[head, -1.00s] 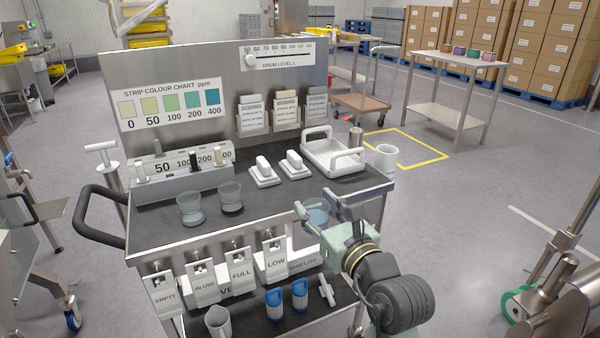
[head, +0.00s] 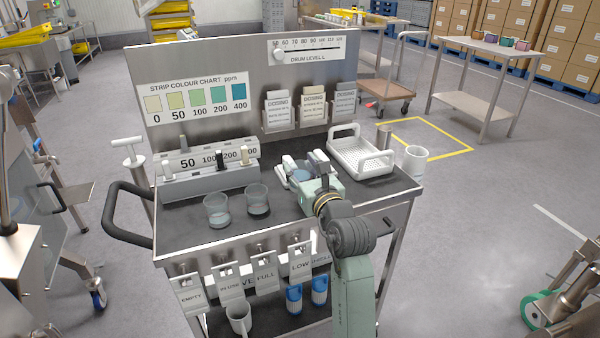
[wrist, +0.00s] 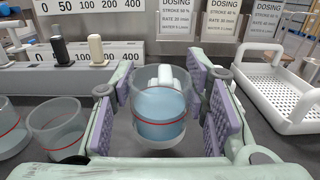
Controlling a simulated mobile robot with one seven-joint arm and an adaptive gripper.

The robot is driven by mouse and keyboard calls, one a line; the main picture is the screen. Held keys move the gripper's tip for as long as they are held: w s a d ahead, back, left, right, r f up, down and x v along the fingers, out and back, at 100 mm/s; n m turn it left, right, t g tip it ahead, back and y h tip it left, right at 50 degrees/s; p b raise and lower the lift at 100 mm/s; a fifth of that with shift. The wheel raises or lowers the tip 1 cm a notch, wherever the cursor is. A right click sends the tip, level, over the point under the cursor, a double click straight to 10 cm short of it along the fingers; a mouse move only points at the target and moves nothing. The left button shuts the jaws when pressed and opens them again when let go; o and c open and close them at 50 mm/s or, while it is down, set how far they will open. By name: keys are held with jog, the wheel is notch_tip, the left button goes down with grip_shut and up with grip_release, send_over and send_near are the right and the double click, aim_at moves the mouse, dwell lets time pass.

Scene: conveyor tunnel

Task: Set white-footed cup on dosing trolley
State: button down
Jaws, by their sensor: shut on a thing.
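The white-footed cup (wrist: 160,112) is clear, holds pale blue liquid, has a red line and stands upright on a white foot. My gripper (wrist: 162,105) is shut on it, with purple pads at its left and right sides. In the head view my gripper (head: 305,168) is over the dosing trolley's (head: 178,226) top, right of centre, and the cup (head: 299,175) is mostly hidden by the fingers. I cannot tell whether the foot touches the top. Two other clear cups, a left one (head: 216,211) and a right one (head: 257,200), stand left of my gripper.
A strip rack (head: 210,178) stands at the back left. A white-handled block (wrist: 166,76) is behind the held cup. The front left top is clear.

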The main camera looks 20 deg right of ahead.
aim_at(300, 180)
jog(key=shift+w, duration=0.4)
jog(key=shift+f, duration=0.3)
jog(key=shift+f+p, duration=0.35)
jog(key=shift+f, duration=1.15)
jog(key=shift+a+f, duration=0.1)
jog(key=shift+f, duration=0.2)
jog(key=c, duration=0.9)
grip_release()
